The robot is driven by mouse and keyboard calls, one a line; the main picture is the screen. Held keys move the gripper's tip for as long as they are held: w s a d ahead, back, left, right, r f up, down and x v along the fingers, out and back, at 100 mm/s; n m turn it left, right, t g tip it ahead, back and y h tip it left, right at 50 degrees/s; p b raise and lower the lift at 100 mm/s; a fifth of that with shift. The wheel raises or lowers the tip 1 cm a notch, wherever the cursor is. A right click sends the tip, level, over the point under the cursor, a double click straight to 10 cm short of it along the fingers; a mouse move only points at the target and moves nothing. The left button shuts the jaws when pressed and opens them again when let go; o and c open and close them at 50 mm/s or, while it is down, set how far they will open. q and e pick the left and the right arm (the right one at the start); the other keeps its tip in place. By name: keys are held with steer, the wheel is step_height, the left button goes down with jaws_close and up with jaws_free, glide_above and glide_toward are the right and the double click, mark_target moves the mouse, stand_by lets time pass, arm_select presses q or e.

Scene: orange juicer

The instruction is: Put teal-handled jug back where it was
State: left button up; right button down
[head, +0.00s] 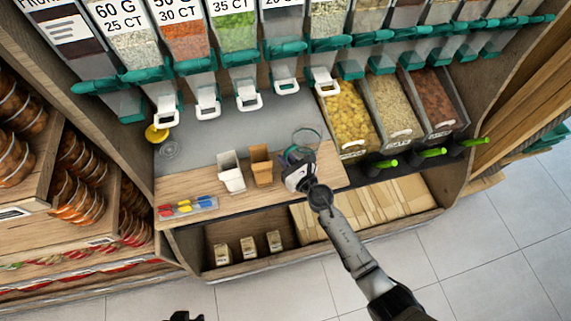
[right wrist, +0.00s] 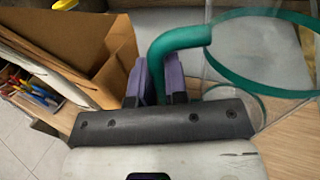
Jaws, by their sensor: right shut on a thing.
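The teal-handled jug (head: 307,129) is a clear vessel with a teal rim, at the right part of the counter in the head view. My right gripper (head: 291,155) is at its near left side. In the right wrist view, the purple finger pads of my right gripper (right wrist: 159,78) are shut on the teal handle of the jug (right wrist: 262,88). The clear body extends to the right of the fingers. I cannot tell whether its base touches the counter. A dark piece at the bottom edge of the head view may be my left gripper (head: 185,316); its fingers are unclear.
A white container (head: 231,172) and a brown paper container (head: 261,165) stand left of my right gripper. A tray of coloured items (head: 187,207) lies at the front left. Dispensers with white handles (head: 248,97) hang behind. Open bins (head: 350,122) stand to the right.

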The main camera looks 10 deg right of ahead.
step_height(320, 180, down, 2)
steer(key=shift+f+b, duration=0.1)
steer(key=shift+b, duration=0.5)
arm_select(q)
steer(key=shift+d+f, duration=0.15)
steer(key=shift+f, duration=0.8)
arm_select(e)
steer(key=shift+f, duration=0.1)
steer(key=c, duration=1.1)
jaws_free()
arm_select(q)
steer(key=shift+f, duration=0.15)
arm_select(e)
steer(key=shift+r, duration=0.2)
